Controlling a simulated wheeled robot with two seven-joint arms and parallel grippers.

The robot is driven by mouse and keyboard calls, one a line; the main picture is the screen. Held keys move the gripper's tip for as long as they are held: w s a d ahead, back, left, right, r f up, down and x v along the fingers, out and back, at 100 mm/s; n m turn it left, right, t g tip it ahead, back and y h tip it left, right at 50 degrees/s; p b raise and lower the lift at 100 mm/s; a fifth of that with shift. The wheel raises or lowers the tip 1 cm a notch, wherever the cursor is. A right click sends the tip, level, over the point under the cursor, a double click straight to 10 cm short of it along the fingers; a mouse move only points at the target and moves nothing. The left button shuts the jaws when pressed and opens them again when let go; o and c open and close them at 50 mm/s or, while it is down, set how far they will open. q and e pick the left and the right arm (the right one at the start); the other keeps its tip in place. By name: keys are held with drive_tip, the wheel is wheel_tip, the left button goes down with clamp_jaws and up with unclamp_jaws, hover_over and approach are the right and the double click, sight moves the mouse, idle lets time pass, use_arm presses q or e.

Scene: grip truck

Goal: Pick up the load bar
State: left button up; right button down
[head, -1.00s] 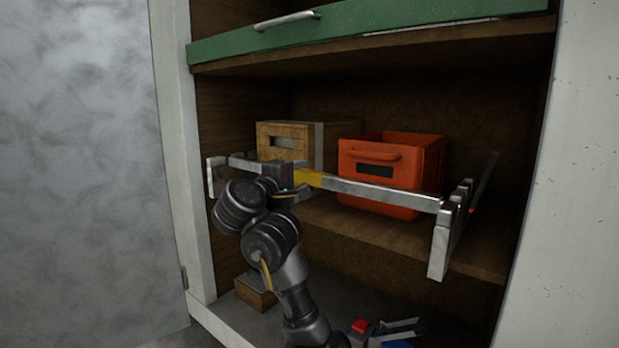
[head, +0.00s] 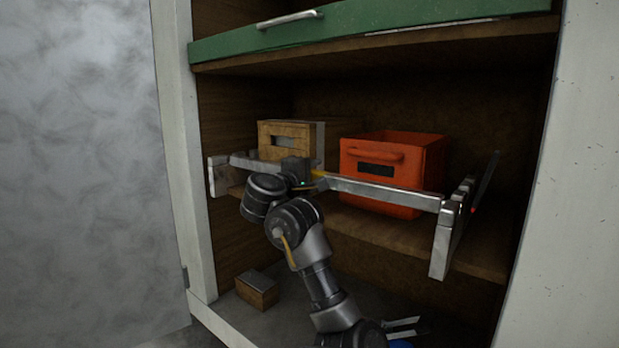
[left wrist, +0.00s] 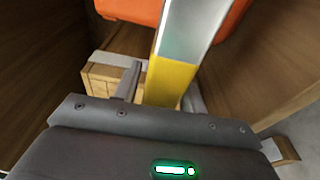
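The load bar (head: 385,192) is a long silver metal bar lying level across the front of the shelf, with a yellow middle section. It rests in metal brackets at the left and right ends. My left gripper (head: 308,176) is at the yellow section and hides part of it in the head view. In the left wrist view the yellow part of the load bar (left wrist: 170,82) lies between the two fingers of my left gripper (left wrist: 162,85). A gap shows beside the left finger, so the gripper looks open around the bar.
An orange crate (head: 425,165) and a wooden box (head: 287,140) stand on the shelf behind the bar. The right bracket (head: 443,240) sticks out at the front. A small wooden block (head: 256,291) lies on the cabinet floor. A green shelf edge (head: 380,25) runs above.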

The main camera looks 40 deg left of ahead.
use_arm(q)
drive_tip(key=shift+d, duration=0.1)
clamp_jaws()
drive_tip(key=shift+r, duration=0.2)
drive_tip(key=shift+r, duration=0.6)
drive_tip(key=s+d+r+p, duration=0.3)
drive_tip(key=s+r+p, duration=0.8)
drive_tip(key=s, duration=0.2)
drive_tip(key=shift+s+r, duration=0.3)
